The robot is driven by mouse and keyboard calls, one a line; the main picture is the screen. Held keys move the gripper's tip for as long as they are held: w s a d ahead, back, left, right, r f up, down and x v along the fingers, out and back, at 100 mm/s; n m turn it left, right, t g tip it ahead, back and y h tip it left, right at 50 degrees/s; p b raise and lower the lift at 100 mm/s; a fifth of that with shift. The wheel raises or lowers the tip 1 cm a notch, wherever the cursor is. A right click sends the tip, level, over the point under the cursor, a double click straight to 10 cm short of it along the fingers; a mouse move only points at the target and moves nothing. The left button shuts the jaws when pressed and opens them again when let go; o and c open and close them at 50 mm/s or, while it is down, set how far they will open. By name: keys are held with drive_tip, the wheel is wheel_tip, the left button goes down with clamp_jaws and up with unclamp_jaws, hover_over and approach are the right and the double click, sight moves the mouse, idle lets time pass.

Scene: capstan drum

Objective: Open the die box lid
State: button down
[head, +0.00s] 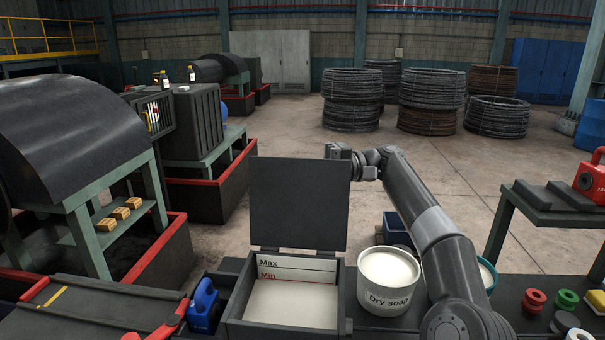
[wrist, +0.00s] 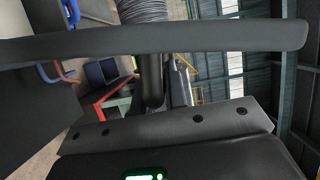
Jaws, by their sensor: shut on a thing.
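The die box (head: 237,310) stands at the front centre in the head view, with pale powder inside and Max and Min marks on its inner back wall. Its dark flat lid (head: 298,205) stands about upright at the back edge, so the box is open. My gripper (head: 341,153) is at the lid's upper right corner, shut on the lid, with its fingertips partly hidden.
A white Dry soap bucket (head: 388,283) stands just right of the box, under my arm. A blue jug (head: 204,305) stands close on the left. Colored spools (head: 535,299) lie at the right on the bench. Wire coils (head: 352,98) stand far back on open floor.

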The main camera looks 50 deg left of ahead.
drive_tip(key=c, duration=1.5)
unclamp_jaws()
drive_tip(key=shift+o, duration=0.2)
drive_tip(key=shift+s+d, duration=0.1)
